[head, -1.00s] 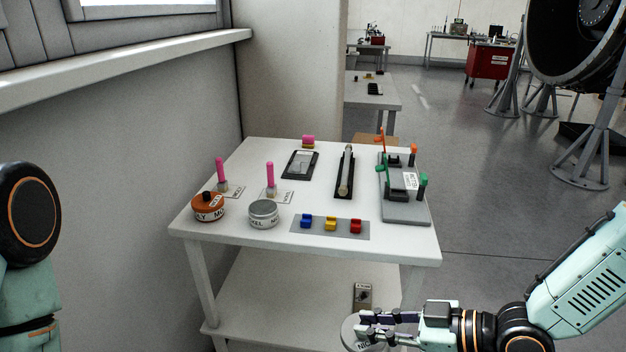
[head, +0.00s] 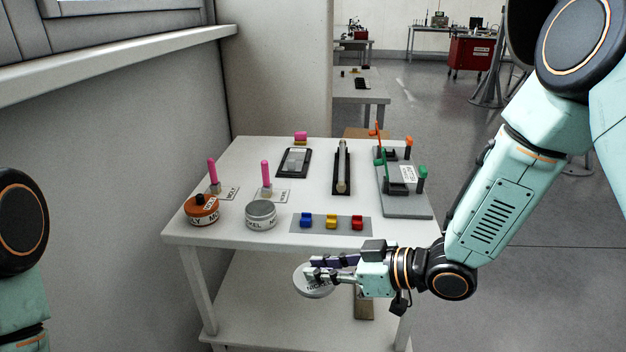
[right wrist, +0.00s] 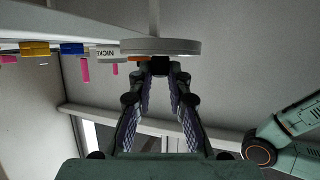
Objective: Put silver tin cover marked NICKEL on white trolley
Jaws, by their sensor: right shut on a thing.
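The silver tin cover (head: 314,284), a flat round disc with partly hidden lettering, is held by my right gripper (head: 318,270). It is in front of the white trolley (head: 262,158), near its front edge. In the right wrist view the two fingers (right wrist: 160,68) are shut on the cover (right wrist: 160,46), whose rim shows edge-on. On the trolley's top stands a silver tin (head: 261,216) with a label reading partly "KEL". My left gripper is out of view; only part of my left arm shows at the left edge.
On the trolley top stand an orange MOLY tin (head: 202,210), pink-handled stamps (head: 265,174), a grey mat (head: 345,226) with blue, yellow and red blocks, a dark tray (head: 294,162), a rod on a stand (head: 342,170) and a grey fixture (head: 404,202). Bare top remains at the back left.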

